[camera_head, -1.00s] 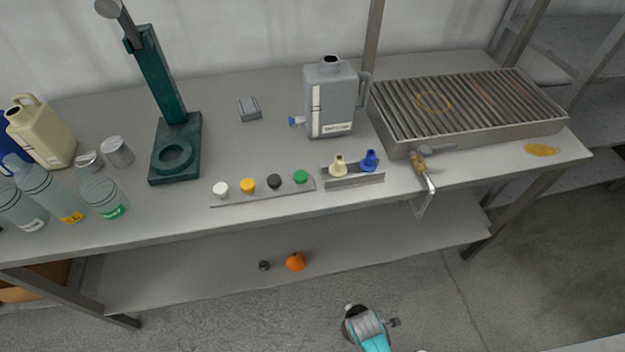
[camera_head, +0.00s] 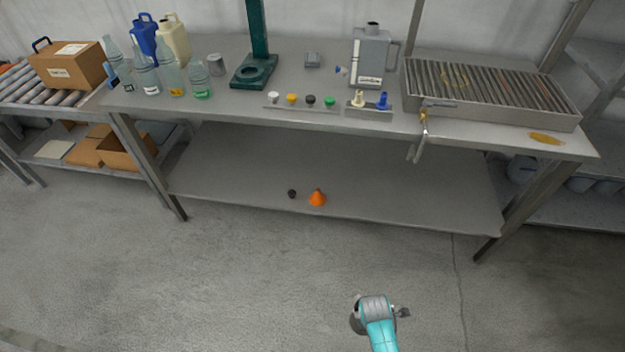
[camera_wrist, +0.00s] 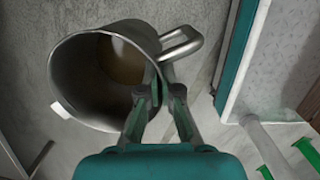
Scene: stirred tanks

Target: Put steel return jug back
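The steel return jug (camera_wrist: 75,62) shows in the wrist view, its open mouth facing the camera and its looped handle (camera_wrist: 186,44) at upper right. A brownish patch shows inside it. My gripper (camera_wrist: 162,82) is shut on the jug at its handle side; the exact contact is partly hidden by the fingers. The jug is off the bench, with grey floor behind it. In the head view only a teal and grey part of my arm shows at the bottom; I cannot make out the jug there.
The steel bench (camera_head: 300,120) holds a grey canister (camera_head: 370,60), a slatted drain tray (camera_head: 490,90), a green stand (camera_head: 254,72) and several bottles at left. The floor before the bench is clear.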

